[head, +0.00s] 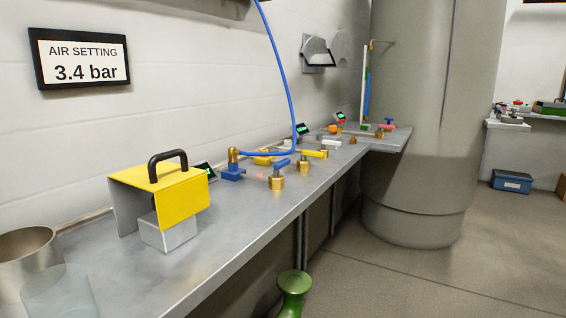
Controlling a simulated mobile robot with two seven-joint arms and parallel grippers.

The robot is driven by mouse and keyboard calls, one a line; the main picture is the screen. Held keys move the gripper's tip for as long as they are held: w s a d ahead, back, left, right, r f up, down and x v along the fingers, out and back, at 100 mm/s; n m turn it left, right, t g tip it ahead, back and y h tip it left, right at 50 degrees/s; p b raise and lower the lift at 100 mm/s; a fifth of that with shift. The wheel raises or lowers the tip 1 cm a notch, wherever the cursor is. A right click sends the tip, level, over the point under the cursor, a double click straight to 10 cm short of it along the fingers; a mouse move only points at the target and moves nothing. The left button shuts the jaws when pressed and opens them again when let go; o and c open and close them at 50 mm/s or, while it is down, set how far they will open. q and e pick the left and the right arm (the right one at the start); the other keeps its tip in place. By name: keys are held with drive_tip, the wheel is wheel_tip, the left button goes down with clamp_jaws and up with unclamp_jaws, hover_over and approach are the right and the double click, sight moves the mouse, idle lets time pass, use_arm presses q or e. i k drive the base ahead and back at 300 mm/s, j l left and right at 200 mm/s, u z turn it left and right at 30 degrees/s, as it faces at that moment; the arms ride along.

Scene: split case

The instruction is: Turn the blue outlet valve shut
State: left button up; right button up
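A small brass valve (277,182) with a blue lever (281,164) stands near the front edge of the grey bench (226,231). The lever slants slightly up to the right in the picture; I cannot tell from here whether the valve is open or shut. Just left of it is a blue block (232,174) with a brass fitting (233,156), where a blue hose (286,90) comes down. A similar brass valve with a yellow lever (314,154) stands behind and to the right. Neither of my grippers is in view.
A yellow cover with a black handle (168,155) stands over a grey block (169,233) on the bench. A metal pot (28,257) and a clear cup (60,292) are at the near left. A wall sign (80,58) reads 3.4 bar. A green stool (294,284) stands before the bench.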

sight(284, 163)
drive_tip(key=k, duration=0.3)
drive_tip(key=k+l+u, duration=0.1)
drive_tip(key=u, duration=0.75)
drive_tip(key=l+u, duration=0.35)
drive_tip(key=i+l+u, duration=0.1)
drive_tip(key=l+u, duration=0.4)
drive_tip(key=l, duration=0.35)
drive_tip(key=l+u, duration=0.15)
drive_tip(key=l, duration=0.35)
drive_tip(key=k+l, duration=0.1)
drive_tip(key=l, duration=0.35)
drive_tip(key=l+u, duration=0.1)
drive_tip(key=l, duration=0.35)
drive_tip(key=k, duration=0.05)
